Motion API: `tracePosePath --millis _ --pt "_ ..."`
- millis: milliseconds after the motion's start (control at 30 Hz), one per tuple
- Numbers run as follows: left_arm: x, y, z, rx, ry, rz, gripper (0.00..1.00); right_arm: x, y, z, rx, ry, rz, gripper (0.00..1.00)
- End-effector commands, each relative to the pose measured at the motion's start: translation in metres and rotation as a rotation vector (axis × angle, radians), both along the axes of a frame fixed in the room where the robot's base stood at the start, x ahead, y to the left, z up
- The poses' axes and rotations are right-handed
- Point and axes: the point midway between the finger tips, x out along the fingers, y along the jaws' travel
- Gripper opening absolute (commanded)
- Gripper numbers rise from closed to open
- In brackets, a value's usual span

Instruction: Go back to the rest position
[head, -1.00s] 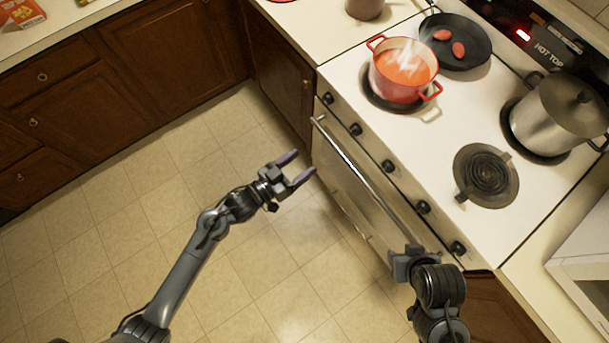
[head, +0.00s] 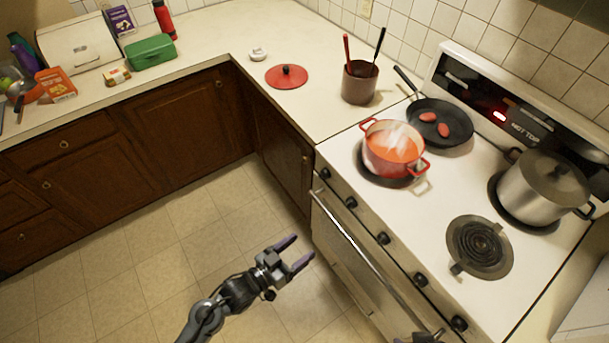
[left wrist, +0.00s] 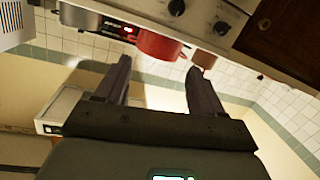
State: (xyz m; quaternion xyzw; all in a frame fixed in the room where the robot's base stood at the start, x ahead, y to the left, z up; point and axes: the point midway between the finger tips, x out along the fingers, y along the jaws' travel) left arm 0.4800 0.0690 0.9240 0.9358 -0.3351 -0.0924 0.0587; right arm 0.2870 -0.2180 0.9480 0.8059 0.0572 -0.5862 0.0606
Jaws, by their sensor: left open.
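My left gripper (head: 297,252) is open and empty in the head view. It hangs over the tiled floor in front of the oven door, apart from the stove and cabinets. Its two spread fingers also show in the left wrist view (left wrist: 157,85), with nothing between them. Only a dark bit of my right arm (head: 420,338) shows at the bottom edge of the head view, by the stove's front. The right gripper's fingers are not visible.
The stove (head: 421,220) carries a red pot (head: 391,158) of orange food, a black pan (head: 440,122) and a steel pot (head: 545,187). A red lid (head: 287,76) and utensil crock (head: 359,84) are on the counter. The oven handle (head: 362,247) sticks out. The floor is clear.

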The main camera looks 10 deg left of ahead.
Motion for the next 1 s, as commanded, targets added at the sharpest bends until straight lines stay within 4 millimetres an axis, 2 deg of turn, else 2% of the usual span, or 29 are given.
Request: tracePosePath --millis 133,233,367,567,800,1000 --pt "-0.009 -0.001 -0.009 -0.001 0.022 0.0 0.68 0.0 0.0 0.0 -0.002 0.0 0.002 0.43" --pt "-0.028 -0.002 -0.025 -0.011 0.063 0.005 0.68 0.0 -0.001 0.0 -0.004 -0.001 0.003 0.43" --pt "-0.051 0.004 -0.011 -0.024 0.085 0.06 0.68 0.0 -0.001 0.0 -0.007 -0.001 0.004 0.43" --pt "-0.074 0.047 0.002 0.163 0.257 0.233 0.68 0.0 -0.002 0.0 -0.008 -0.001 0.005 0.43" --pt "-0.118 0.11 0.02 0.4 0.558 0.39 0.68 0.0 -0.002 0.0 -0.007 -0.001 0.005 0.43" --pt "-0.158 0.139 0.034 0.524 0.78 0.423 0.68 0.0 -0.001 0.0 -0.004 -0.001 0.003 0.43"
